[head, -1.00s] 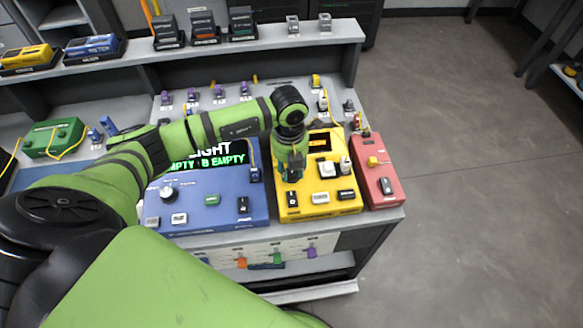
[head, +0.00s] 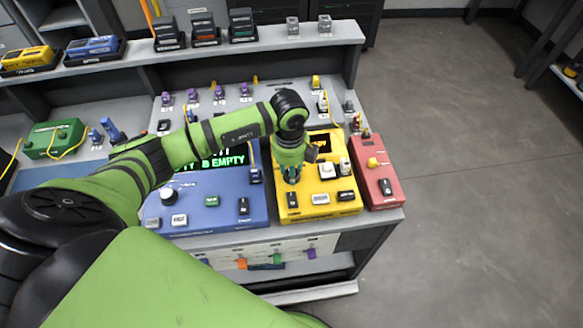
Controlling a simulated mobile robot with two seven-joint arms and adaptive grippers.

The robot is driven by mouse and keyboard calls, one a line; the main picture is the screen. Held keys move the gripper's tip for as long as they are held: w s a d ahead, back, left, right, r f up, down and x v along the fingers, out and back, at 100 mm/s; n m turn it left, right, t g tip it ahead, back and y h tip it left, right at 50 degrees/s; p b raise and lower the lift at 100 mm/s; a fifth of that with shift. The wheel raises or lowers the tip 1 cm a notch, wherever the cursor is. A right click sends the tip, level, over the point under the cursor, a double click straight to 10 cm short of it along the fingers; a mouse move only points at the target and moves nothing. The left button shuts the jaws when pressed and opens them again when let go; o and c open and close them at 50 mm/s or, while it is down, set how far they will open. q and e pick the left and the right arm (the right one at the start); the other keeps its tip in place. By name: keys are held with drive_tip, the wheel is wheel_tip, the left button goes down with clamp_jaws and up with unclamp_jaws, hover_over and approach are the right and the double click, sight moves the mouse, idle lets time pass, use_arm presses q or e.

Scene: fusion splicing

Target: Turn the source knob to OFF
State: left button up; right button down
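My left arm reaches in from the left over the bench. My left gripper (head: 292,175) points down above the yellow device (head: 318,212), near its left side; whether its fingers are open or shut is too small to tell. A round white-topped knob (head: 168,195) is on the blue device (head: 215,212), left of the gripper. The red device (head: 388,198) carries a yellow knob-like part (head: 373,162). The labels are too small to read, so I cannot tell which is the source knob. My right gripper is not in view.
The blue device's green-lit display (head: 225,161) is partly hidden by my arm. A green box (head: 55,138) with a yellow cable is at the left. A raised shelf (head: 285,37) runs behind. The floor (head: 480,210) at the right is clear.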

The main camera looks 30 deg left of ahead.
use_arm(q)
drive_tip(key=shift+n, duration=0.9)
drive_tip(key=o, duration=1.1)
drive_tip(key=shift+o, duration=0.2)
wheel_tip(320, 180, up, 12)
drive_tip(key=shift+s, duration=0.15)
